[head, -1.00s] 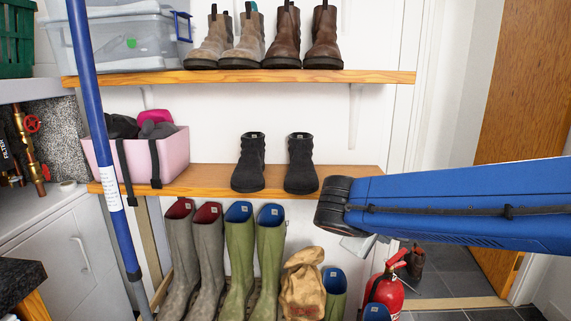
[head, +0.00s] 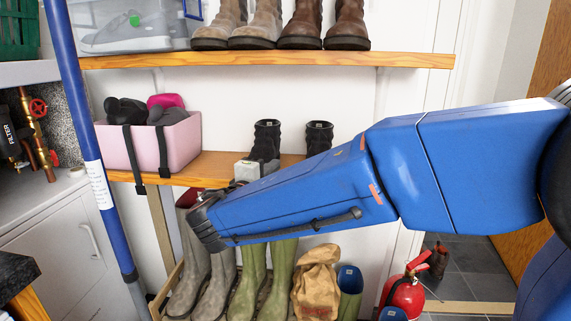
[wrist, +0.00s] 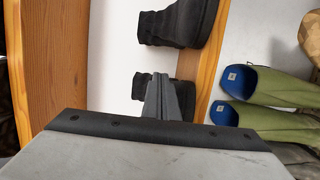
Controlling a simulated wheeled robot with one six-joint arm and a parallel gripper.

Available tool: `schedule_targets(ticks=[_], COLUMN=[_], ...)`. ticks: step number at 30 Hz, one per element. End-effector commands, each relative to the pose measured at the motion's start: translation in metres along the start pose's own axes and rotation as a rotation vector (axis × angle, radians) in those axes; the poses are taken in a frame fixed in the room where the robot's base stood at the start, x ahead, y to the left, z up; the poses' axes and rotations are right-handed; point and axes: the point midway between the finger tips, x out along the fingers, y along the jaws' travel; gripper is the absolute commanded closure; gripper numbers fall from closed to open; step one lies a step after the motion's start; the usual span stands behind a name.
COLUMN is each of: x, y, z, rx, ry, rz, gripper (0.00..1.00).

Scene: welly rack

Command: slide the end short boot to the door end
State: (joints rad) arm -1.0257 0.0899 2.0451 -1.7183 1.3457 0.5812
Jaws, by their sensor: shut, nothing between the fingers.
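Two short black boots stand upright on the middle shelf (head: 218,165): the left one (head: 266,138) and the right one (head: 319,136), whose lower parts my arm hides in the head view. In the wrist view the right boot (wrist: 180,22) is at the top and the left boot (wrist: 138,86) is mostly behind my fingers. My gripper (head: 243,170) is at the shelf's front by the left boot, its fingers together and empty. In the wrist view its closed fingertips (wrist: 160,78) overlap the left boot; I cannot tell whether they touch it.
A pink box (head: 170,142) stands left of the boots on the same shelf. The upper shelf (head: 270,61) with brown boots is above. Tall wellies (head: 254,275), a tan bag (head: 317,285) and a red extinguisher (head: 404,296) are below. A blue pole (head: 84,130) stands at left.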

Motion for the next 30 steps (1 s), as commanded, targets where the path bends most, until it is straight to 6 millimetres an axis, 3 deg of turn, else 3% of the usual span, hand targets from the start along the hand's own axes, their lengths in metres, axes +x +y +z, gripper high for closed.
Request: schedule_targets(ticks=[16, 21, 30], x=[0.093, 0.096, 0.099], y=[0.000, 0.001, 0.000], z=[0.003, 0.027, 0.041], rx=[0.000, 0.001, 0.000], ry=[-0.005, -0.004, -0.002], rz=[-0.002, -0.001, -0.002], gripper=[1.00, 1.00, 1.00])
